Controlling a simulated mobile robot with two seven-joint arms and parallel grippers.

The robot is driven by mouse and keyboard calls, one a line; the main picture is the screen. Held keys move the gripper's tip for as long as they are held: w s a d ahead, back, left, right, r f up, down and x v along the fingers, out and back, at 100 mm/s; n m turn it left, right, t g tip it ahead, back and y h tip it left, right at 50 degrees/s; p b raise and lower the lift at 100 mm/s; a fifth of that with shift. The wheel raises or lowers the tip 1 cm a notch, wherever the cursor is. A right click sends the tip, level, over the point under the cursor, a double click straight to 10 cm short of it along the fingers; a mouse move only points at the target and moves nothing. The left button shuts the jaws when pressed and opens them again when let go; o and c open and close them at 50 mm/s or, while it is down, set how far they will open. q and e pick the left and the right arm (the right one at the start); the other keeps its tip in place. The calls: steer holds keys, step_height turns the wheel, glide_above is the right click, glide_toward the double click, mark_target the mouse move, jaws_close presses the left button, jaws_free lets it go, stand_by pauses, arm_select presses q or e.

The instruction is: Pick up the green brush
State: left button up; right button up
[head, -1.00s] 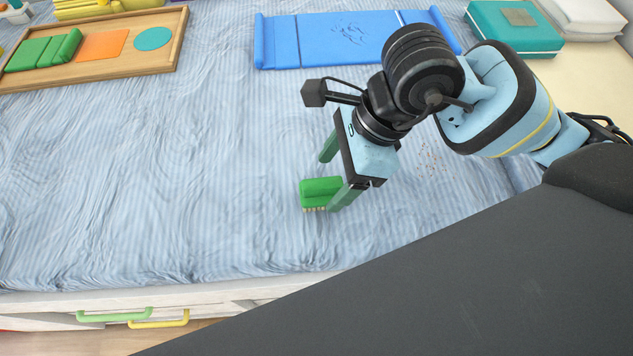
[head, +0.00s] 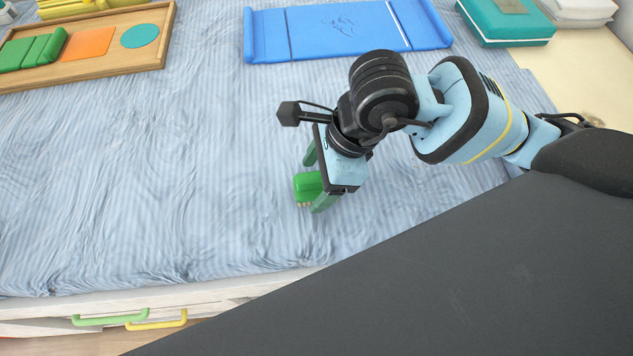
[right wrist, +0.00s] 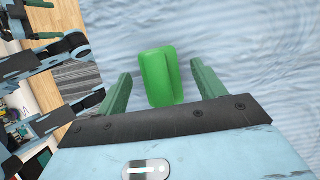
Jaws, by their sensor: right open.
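The green brush (head: 307,186) lies on the blue striped bedspread, its pale bristles facing down toward the cloth. My right gripper (head: 314,182) is open above and around it. In the right wrist view the brush (right wrist: 161,77) shows between the two green fingers of my right gripper (right wrist: 160,84), with a gap on each side. The left finger is close to the brush and the right finger is a little farther off. In the head view the gripper hides part of the brush.
A blue folded mat (head: 345,33) lies at the back, with a teal box (head: 506,24) to its right. A wooden tray (head: 150,62) with coloured shapes is at the back left. Green (head: 110,320) and yellow (head: 157,325) drawer handles are on the bed's front. The cloth left of the brush is clear.

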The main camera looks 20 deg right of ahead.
steer(key=shift+x, duration=1.05)
steer(key=c, duration=1.1)
steer(key=shift+r, duration=0.1)
